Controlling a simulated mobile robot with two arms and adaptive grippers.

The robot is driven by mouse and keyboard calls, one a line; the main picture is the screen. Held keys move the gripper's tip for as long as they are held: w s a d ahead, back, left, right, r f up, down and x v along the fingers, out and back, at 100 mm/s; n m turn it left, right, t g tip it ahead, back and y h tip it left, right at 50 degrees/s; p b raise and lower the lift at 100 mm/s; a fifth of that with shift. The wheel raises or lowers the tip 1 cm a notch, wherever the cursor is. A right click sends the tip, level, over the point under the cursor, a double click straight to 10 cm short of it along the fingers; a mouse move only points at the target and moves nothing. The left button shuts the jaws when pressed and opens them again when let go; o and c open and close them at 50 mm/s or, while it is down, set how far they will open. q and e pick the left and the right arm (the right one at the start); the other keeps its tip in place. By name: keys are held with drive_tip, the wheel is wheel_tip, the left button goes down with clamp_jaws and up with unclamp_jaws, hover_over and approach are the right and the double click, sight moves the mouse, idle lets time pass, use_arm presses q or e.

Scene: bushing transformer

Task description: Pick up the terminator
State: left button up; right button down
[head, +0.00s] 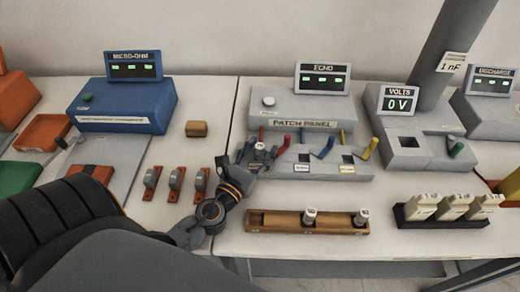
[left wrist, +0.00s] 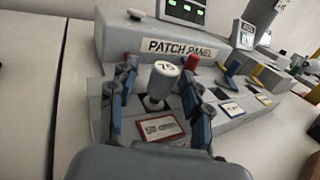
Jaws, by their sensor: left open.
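A white-capped terminator (left wrist: 164,82) marked "75" stands upright at a dark socket on the grey patch panel (left wrist: 150,30), behind a red-framed label (left wrist: 160,128). My left gripper (left wrist: 158,70) is open, with one finger on each side of the terminator; I cannot tell whether they touch it. In the head view, my left gripper (head: 258,152) reaches the front left of the panel and partly hides the terminator (head: 260,147). Two similar white-topped pieces stand in a wooden rack (head: 275,222) at the front. My right gripper is not in view.
Coloured levers, red (head: 283,143), blue (head: 325,148) and yellow (head: 370,148), stand close to the right of the gripper. A blue micro-ohm meter (head: 125,105) is at the left. A dark rack (head: 440,222) of white blocks stands front right.

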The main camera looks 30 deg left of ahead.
use_arm(q)
clamp_jaws()
drive_tip(key=shift+r, duration=0.1)
